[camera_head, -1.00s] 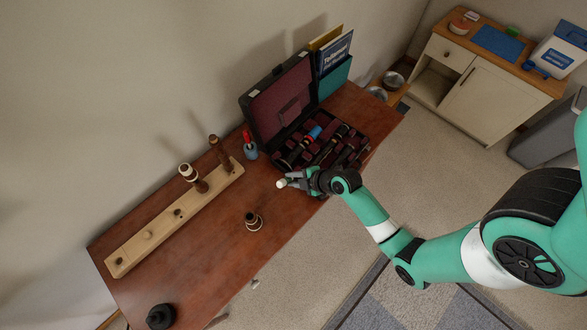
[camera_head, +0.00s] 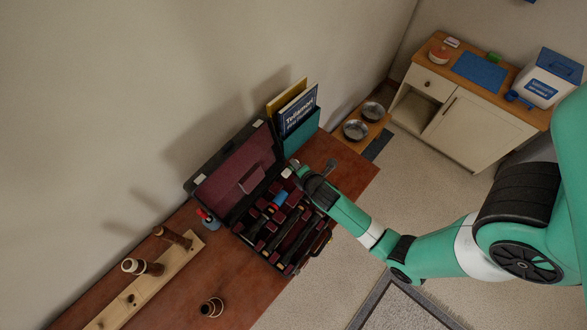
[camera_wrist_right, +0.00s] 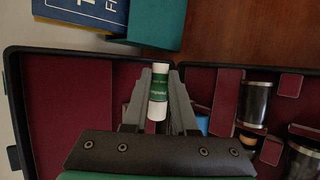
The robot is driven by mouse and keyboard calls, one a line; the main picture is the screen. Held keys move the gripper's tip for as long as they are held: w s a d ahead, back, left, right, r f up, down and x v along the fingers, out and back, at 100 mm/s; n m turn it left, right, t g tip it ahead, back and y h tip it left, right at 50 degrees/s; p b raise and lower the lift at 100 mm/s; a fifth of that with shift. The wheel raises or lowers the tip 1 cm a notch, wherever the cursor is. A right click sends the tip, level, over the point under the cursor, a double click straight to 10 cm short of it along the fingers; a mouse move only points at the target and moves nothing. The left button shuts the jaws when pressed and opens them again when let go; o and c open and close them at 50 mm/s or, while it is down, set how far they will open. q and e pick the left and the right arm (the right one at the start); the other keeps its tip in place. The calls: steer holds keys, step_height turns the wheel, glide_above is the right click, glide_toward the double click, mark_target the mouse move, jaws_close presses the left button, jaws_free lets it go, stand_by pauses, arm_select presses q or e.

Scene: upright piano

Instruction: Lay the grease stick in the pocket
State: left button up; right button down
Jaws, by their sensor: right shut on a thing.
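My right gripper (camera_head: 294,169) is shut on the grease stick, a small white tube with a green label. In the right wrist view the grease stick (camera_wrist_right: 158,92) stands between the two fingertips (camera_wrist_right: 159,98). The open black case (camera_head: 233,226) lies on the table with burgundy-lined pockets (camera_head: 285,241), several filled with dark-handled tools. The gripper is over the case's far right end, near the hinge side and lid (camera_head: 238,176). I cannot tell how high it is. Gripper and arm hide part of that end. My left gripper is not in view.
A teal file box (camera_head: 302,134) with books stands behind the case. A wooden rack (camera_head: 150,285) with several turned pieces, a small blue pot (camera_head: 207,221) and a loose turned piece (camera_head: 211,307) are on the left. Bare table (camera_head: 345,176) shows to the right.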

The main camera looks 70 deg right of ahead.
steer(key=shift+d, duration=0.1)
step_height(320, 180, down, 9)
steer(key=b, duration=0.6)
stand_by(0.4)
steer(key=c, duration=0.6)
jaws_free()
steer(key=shift+c, duration=0.2)
